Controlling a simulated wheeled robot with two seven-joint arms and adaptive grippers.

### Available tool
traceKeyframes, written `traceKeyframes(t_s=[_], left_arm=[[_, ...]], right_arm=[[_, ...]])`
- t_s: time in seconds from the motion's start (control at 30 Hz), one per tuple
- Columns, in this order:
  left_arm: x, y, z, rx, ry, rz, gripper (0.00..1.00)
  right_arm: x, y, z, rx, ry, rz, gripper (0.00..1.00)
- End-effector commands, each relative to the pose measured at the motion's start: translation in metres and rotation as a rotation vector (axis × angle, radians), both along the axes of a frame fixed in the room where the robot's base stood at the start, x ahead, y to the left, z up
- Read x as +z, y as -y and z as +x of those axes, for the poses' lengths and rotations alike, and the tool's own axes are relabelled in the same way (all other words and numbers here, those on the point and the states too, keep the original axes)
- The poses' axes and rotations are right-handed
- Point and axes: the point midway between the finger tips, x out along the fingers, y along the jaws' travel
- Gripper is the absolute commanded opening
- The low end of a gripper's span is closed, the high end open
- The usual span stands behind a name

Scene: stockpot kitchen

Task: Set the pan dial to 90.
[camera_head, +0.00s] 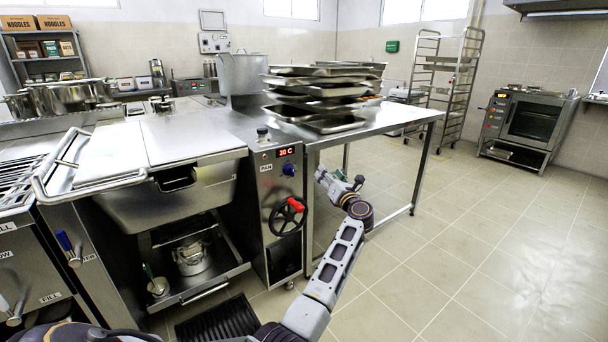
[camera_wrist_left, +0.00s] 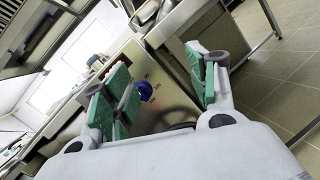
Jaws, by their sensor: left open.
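The pan dial (camera_head: 288,169) is a small blue knob on the steel control panel, beside the label PAN and under a red lit display (camera_head: 285,152) that seems to read 30 C. In the left wrist view the dial (camera_wrist_left: 143,89) shows between my fingers, beyond their tips, with small scale marks that I cannot read surely. My left gripper (camera_head: 338,182) is open and empty, to the right of the panel and apart from the dial. Its green-padded fingers (camera_wrist_left: 160,85) are spread in the wrist view. The dial's exact pointer position is too small to tell. My right gripper is not seen.
A handwheel with a red knob (camera_head: 286,216) juts out below the dial. The tilting pan (camera_head: 165,195) with its lid and rail stands left. A steel table (camera_head: 385,120) with stacked trays (camera_head: 318,100) is behind my gripper. The floor to the right is clear.

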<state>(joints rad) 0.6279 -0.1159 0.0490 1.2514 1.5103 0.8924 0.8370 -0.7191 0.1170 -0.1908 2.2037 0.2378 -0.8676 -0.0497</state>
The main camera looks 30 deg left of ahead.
Motion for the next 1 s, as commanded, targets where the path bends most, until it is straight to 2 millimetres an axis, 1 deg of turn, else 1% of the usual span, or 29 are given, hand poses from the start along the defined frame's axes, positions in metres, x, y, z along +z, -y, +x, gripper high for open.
traceKeyframes(t_s=[0.2, 0.3, 0.4, 0.63, 1.0], left_arm=[[-0.021, -0.020, -0.027, 0.133, 0.114, -0.187, 0.58], [-0.027, -0.027, -0.041, 0.200, 0.185, -0.255, 0.58], [-0.030, -0.031, -0.050, 0.241, 0.249, -0.302, 0.58], [-0.031, -0.032, -0.052, 0.241, 0.324, -0.344, 0.58], [-0.031, -0.032, -0.051, 0.239, 0.326, -0.344, 0.58]], right_arm=[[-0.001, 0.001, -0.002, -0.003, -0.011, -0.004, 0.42], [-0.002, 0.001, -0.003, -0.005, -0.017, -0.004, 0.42], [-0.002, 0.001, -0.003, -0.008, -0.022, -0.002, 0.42], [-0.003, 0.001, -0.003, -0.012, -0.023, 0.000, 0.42], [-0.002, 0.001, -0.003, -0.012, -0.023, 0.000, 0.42]])
